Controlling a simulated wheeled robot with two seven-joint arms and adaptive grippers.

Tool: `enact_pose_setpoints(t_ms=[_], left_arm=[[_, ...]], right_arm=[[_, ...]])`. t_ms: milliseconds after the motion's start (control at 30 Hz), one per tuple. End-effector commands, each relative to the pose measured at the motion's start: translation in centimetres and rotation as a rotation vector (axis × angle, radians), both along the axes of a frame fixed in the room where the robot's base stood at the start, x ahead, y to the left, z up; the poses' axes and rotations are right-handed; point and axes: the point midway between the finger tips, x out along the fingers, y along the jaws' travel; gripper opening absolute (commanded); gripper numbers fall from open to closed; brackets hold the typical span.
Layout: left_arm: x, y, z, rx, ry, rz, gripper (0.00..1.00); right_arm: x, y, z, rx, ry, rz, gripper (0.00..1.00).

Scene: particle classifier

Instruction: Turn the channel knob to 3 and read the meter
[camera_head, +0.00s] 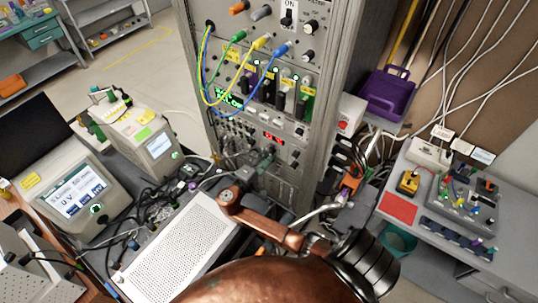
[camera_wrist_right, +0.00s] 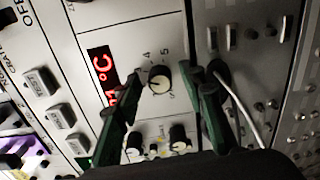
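A round knob (camera_wrist_right: 160,78) with a dark skirt and a pale cap sits on the light panel in the right wrist view. Small numerals, including a 4 and a 5, stand around it; its exact setting is too small to tell. A red lit display (camera_wrist_right: 102,72) left of the knob shows °C; its digits are partly hidden by a finger. My right gripper (camera_wrist_right: 170,88) is open, its green fingers on either side of the knob with gaps visible. In the head view my right gripper (camera_head: 264,158) is at the rack's lower front. My left gripper is not in view.
The tall grey rack (camera_head: 325,60) carries looping coloured cables (camera_head: 208,75) above my right gripper. A white perforated box (camera_head: 180,245) lies below left. Two more knobs (camera_wrist_right: 178,135) sit below the numbered knob, and a white cable (camera_wrist_right: 240,105) hangs near the right finger.

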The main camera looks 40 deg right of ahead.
Motion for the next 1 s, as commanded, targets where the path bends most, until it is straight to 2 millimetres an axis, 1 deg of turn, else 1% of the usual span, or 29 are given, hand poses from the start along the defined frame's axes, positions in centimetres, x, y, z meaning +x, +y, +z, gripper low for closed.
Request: enact_pose_setpoints(t_ms=[33, 167, 267, 500, 633, 800, 1000], left_arm=[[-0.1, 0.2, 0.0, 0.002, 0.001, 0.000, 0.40], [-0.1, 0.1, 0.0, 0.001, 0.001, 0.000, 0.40], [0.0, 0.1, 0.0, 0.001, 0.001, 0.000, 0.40], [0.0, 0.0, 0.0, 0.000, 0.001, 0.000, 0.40], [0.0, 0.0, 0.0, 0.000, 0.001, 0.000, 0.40], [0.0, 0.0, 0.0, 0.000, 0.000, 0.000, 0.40], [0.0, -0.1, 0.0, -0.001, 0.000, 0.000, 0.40]], right_arm=[[0.0, 0.1, 0.0, 0.000, 0.000, 0.000, 0.37], [-0.3, 1.2, -0.1, 0.002, 0.000, 0.001, 0.37], [-0.8, 2.9, -0.1, 0.004, 0.000, 0.001, 0.37], [-2.2, 7.7, 0.0, 0.004, 0.001, 0.001, 0.37], [-2.8, 9.8, 0.0, 0.003, 0.001, 0.001, 0.37], [-3.2, 11.2, 0.1, 0.001, 0.000, 0.000, 0.37], [-3.3, 11.6, 0.1, 0.001, 0.000, 0.000, 0.37]])
